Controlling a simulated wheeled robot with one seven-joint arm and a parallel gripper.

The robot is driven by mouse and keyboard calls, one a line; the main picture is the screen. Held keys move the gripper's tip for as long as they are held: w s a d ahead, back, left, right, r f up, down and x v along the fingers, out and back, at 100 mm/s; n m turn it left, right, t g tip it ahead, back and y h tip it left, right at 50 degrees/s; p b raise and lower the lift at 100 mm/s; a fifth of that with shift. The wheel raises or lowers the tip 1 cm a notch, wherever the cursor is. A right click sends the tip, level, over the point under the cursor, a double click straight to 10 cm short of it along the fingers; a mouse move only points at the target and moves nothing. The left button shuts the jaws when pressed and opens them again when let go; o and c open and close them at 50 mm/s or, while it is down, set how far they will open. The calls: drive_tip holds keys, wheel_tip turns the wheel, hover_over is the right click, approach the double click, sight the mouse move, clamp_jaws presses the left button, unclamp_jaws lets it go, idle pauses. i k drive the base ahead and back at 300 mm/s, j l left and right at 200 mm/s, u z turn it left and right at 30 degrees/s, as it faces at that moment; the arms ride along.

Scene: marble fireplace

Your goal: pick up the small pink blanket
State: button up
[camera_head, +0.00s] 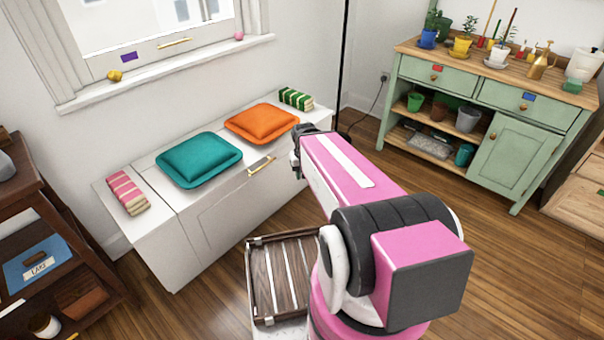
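The small pink blanket (128,194) is folded, with pale stripes, and lies on the left end of the white bench (190,245) under the window. My pink and black arm reaches from the lower right toward the bench's right end.
A teal cushion (199,158), an orange cushion (261,122) and a green striped folded blanket (296,98) also lie on the bench. A dark wooden shelf (60,245) stands at left. A green cabinet (480,115) with plants stands at right. A slatted wooden tray (283,275) is below.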

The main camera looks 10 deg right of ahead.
sight(125, 190)
drive_tip(key=u, duration=1.65)
drive_tip(key=l+z, duration=0.1)
drive_tip(key=l, duration=0.4)
drive_tip(key=i+l+z, duration=0.1)
drive_tip(key=l, duration=0.45)
drive_tip(key=i+l+z, duration=0.1)
drive_tip(key=l, duration=0.4)
